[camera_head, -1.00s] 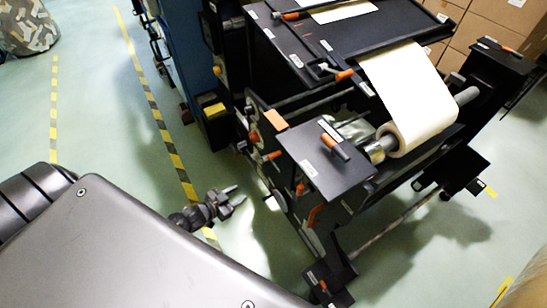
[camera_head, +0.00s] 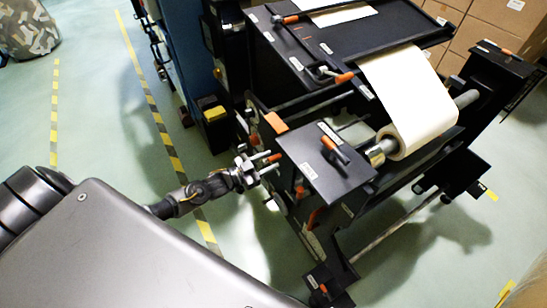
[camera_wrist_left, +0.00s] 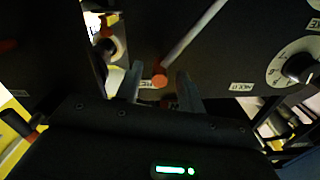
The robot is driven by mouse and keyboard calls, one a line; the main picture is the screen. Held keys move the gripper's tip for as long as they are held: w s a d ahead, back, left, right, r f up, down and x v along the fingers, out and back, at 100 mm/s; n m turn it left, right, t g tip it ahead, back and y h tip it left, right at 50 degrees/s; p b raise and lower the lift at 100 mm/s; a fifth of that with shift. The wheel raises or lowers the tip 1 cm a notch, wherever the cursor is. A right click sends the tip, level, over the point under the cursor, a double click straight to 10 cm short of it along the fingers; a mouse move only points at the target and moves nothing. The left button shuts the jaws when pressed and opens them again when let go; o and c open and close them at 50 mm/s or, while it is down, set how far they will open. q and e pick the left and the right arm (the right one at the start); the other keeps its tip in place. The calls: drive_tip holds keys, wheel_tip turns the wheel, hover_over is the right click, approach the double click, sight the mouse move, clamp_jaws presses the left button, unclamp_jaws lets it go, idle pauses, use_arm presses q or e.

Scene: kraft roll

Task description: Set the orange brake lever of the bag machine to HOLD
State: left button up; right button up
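The bag machine is black, with several orange handles. A grey lever with an orange tip (camera_wrist_left: 159,79) points down-left in the left wrist view, its tip beside a partly hidden label (camera_wrist_left: 146,85). A HOLD label (camera_wrist_left: 242,87) sits to the right of that tip. My left gripper (camera_wrist_left: 160,86) is open, with one finger on each side of the orange tip in the picture; whether they touch it I cannot tell. In the head view my left gripper (camera_head: 268,167) is at the machine's near left side, by an orange tip (camera_head: 273,157). My right gripper is not in view.
A numbered dial (camera_wrist_left: 296,68) is right of the HOLD label. A black plate (camera_head: 325,165) with an orange handle overhangs close to the right of my left gripper. A paper roll (camera_head: 415,115) is behind it.

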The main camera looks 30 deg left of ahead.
use_arm(q)
drive_tip(key=shift+x, duration=1.4)
drive_tip(key=shift+c, duration=0.3)
clamp_jaws()
